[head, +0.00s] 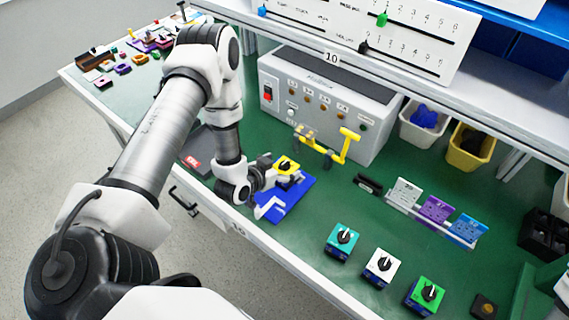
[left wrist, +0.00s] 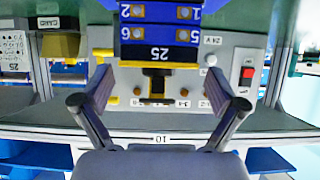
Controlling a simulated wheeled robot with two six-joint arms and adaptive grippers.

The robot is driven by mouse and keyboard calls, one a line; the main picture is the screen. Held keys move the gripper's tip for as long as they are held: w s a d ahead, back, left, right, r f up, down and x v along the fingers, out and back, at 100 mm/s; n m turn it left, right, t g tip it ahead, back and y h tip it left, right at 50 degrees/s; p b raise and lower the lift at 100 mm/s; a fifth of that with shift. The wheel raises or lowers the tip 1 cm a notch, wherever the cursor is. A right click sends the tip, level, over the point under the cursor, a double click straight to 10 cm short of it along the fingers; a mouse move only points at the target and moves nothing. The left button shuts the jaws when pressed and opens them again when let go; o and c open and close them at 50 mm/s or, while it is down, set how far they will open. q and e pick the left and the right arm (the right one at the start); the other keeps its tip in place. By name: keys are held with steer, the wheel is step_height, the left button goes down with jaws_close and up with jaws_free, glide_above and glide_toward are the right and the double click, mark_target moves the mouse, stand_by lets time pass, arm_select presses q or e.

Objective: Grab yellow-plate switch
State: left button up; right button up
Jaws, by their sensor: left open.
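The yellow-plate switch (head: 287,164) has a black knob and stands over a blue mat (head: 287,200) near the table's front edge. In the left wrist view its blue body (left wrist: 160,33) with numbered terminals shows at the top, with the yellow plate edge and dark knob (left wrist: 155,82) below. My left gripper (head: 271,178) is at the front-left of the switch in the head view. In the left wrist view my left gripper (left wrist: 160,92) has its fingers wide apart, with the knob between them and clear gaps on both sides. My right gripper is out of view.
Teal (head: 342,240), white (head: 382,267) and green (head: 427,294) switches stand to the right along the front. A rack with cards (head: 435,210) stands at right.

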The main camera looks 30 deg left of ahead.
mark_target(289, 162)
arm_select(q)
steer(key=b+x, duration=0.2)
steer(key=x, duration=0.1)
steer(key=shift+w+f, duration=0.1)
steer(key=shift+w, duration=0.05)
steer(key=shift+w+d, duration=0.2)
steer(key=shift+w, duration=0.3)
steer(key=shift+s+a, duration=0.15)
steer(key=shift+s, duration=0.1)
steer(key=c, duration=1.4)
